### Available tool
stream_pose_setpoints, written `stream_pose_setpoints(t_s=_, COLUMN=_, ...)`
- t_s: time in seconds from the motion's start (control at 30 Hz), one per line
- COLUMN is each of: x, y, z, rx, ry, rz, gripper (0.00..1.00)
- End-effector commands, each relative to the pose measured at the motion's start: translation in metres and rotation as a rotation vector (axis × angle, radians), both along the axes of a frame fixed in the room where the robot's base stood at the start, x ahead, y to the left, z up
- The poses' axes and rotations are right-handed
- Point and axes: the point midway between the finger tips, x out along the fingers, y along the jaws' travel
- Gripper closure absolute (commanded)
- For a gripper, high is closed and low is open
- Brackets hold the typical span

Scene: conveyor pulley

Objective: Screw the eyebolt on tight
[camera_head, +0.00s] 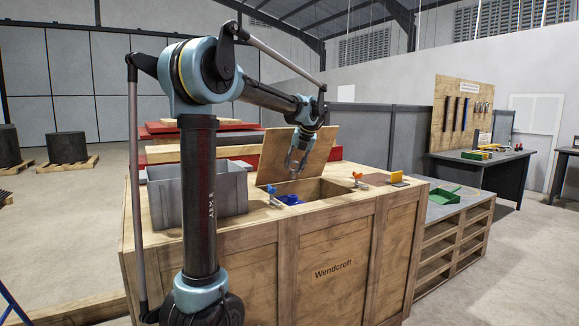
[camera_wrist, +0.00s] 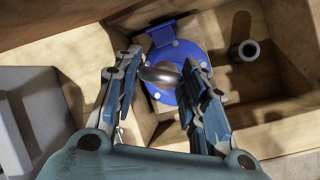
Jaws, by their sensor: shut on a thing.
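My gripper (camera_wrist: 160,66) is shut on the eyebolt (camera_wrist: 158,76), whose grey metal eye shows between the two fingers in the wrist view. The blue round pulley part (camera_wrist: 190,58), with pale bolt heads and a blue bracket at its edge, lies beyond it inside the open compartment. The eyebolt covers part of the blue piece; whether its thread touches the blue part is hidden. In the head view my gripper (camera_head: 298,160) hangs above the open compartment, in front of the raised lid (camera_head: 300,150). The blue part (camera_head: 289,199) shows low in that compartment.
A short grey tube (camera_wrist: 245,51) stands in the compartment. Small clamps with blue (camera_head: 271,193) and orange (camera_head: 357,177) parts sit by the opening.

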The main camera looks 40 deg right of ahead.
Motion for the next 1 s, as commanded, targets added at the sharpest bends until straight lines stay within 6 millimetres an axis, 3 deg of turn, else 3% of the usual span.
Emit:
stream_pose_setpoints(t_s=0.27, x=0.002, y=0.003, z=-0.003, rx=0.003, ry=-0.002, rz=0.005, gripper=1.0)
stream_pose_setpoints(t_s=1.0, x=0.001, y=0.002, z=-0.053, rx=0.003, ry=-0.002, rz=0.003, gripper=1.0)
